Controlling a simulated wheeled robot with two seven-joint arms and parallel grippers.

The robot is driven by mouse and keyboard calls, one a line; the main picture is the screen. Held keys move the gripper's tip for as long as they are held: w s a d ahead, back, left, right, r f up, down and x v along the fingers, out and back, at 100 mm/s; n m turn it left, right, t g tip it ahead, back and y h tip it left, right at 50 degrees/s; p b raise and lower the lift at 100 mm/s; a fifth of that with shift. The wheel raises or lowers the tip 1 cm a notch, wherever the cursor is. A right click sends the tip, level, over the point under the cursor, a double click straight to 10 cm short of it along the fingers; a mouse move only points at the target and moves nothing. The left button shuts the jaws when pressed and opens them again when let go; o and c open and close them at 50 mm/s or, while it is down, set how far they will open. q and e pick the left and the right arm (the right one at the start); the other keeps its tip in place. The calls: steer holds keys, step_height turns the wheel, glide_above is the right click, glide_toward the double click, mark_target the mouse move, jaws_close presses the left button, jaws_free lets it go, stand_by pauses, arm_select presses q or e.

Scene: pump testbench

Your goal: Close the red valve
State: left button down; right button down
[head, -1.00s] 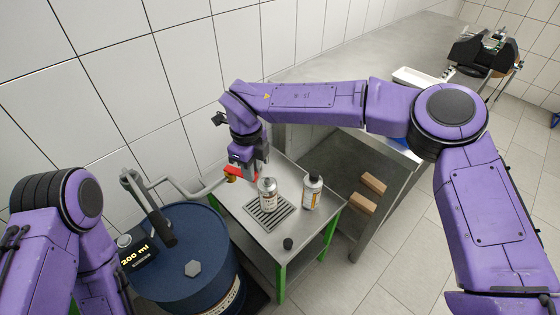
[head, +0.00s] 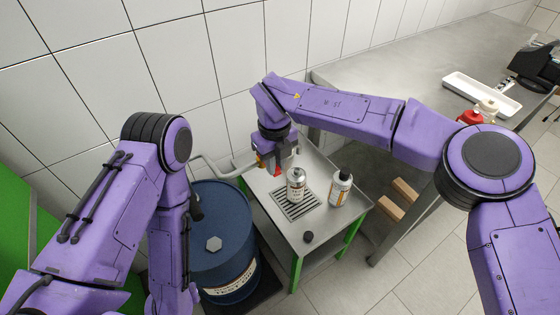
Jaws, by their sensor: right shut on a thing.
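The red valve (head: 278,170) sits at the end of the grey pipe (head: 225,171), above the back left part of the small metal table. Only a small red part and a bit of yellow show below my right gripper (head: 276,163). The gripper comes down over the valve from above and is shut on its red handle. The red part now points toward the table front, across the pipe's line. Its exact angle is partly hidden by the gripper. My left arm stands at the left; its gripper is not in view.
A white-capped bottle (head: 296,186) stands on the table's drain grate (head: 297,207), close to my right gripper. A black-capped bottle (head: 341,188) and black cap (head: 308,237) are nearby. A blue drum (head: 225,235) stands left of the table (head: 330,221).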

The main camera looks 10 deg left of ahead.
steer(key=shift+s+f, duration=0.15)
steer(key=shift+f, duration=0.05)
steer(key=c, duration=1.1)
jaws_free()
steer(key=shift+o, duration=0.3)
steer(key=shift+r, duration=0.1)
step_height(320, 180, up, 10)
steer(key=b, duration=0.1)
steer(key=shift+r+b, duration=0.25)
steer(key=shift+b, duration=0.15)
